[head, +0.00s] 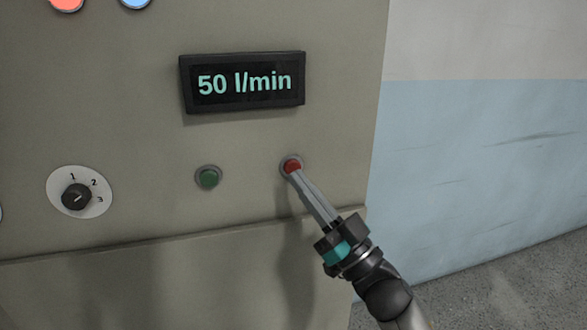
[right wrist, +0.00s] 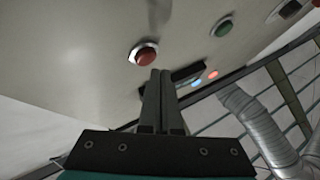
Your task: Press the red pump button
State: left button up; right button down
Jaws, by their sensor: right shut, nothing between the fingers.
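The red pump button (head: 292,165) sits in a metal ring on the beige panel, below the right end of the display. In the right wrist view the red button (right wrist: 146,54) is just beyond and slightly left of the fingertips. My right gripper (head: 297,176) is shut and empty, its fingertips at the lower edge of the button in the head view. The right wrist view also shows the shut fingers (right wrist: 161,74) side by side. I cannot tell whether they touch the button. My left gripper is not in view.
A green button (head: 208,178) is left of the red one. A rotary dial (head: 78,193) marked 1, 2, 3 is further left. The display (head: 243,82) reads 50 l/min. A red lamp and a blue lamp are at the top left. A panel ledge runs below the buttons.

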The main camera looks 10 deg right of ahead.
jog(key=shift+w, duration=0.15)
jog(key=shift+w, duration=0.3)
jog(key=shift+w, duration=0.4)
dwell(0.9)
jog(key=shift+s, duration=0.1)
jog(key=shift+s+p, duration=0.5)
jog(key=shift+s, duration=0.25)
jog(key=s+p, duration=0.2)
jog(key=s, duration=0.3)
dwell(0.3)
